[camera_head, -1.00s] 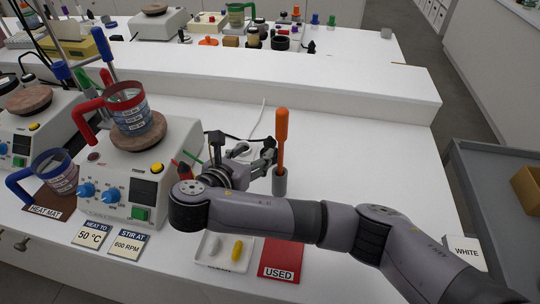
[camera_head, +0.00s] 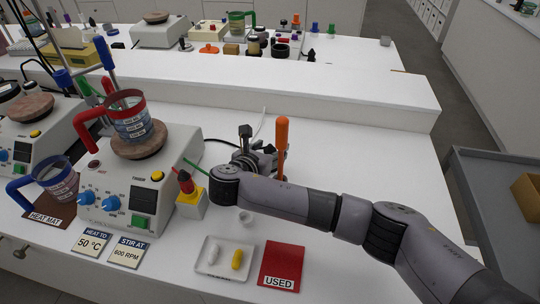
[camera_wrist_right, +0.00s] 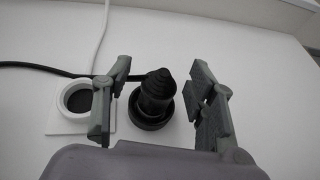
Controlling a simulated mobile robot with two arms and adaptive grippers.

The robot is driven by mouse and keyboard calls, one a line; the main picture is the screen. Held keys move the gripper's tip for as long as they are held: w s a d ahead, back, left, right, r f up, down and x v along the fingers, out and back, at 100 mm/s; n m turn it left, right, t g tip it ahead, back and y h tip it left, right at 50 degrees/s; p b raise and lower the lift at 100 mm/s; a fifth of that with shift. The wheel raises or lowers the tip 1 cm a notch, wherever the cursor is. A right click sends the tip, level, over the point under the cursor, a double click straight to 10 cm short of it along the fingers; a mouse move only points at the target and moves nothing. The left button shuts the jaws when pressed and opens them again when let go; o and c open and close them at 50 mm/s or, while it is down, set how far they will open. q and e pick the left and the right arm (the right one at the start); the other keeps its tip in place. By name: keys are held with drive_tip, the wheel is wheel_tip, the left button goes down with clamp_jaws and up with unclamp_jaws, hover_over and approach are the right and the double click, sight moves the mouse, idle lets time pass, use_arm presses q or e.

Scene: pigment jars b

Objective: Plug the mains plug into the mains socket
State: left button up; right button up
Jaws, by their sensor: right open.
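In the right wrist view the black mains plug (camera_wrist_right: 154,100) has a ribbed neck and a wide round base. It sits between the spread fingers of my right gripper (camera_wrist_right: 163,95), with visible gaps to both. The mains socket (camera_wrist_right: 59,117), a white square with a round dark recess, lies just left of the plug, partly covered by the left finger. The plug is apart from the socket. In the head view my right gripper (camera_head: 262,158) is over the bench, and the arm hides the plug and socket. My left gripper is not in view.
An orange-handled tool (camera_head: 281,140) stands upright right beside the gripper. A black cable (camera_wrist_right: 45,66) and a white cable (camera_wrist_right: 100,35) run near the socket. A hotplate stirrer (camera_head: 140,185) and yellow-topped block (camera_head: 190,197) stand left.

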clamp_jaws()
idle(0.6)
drive_tip(key=shift+r, duration=0.1)
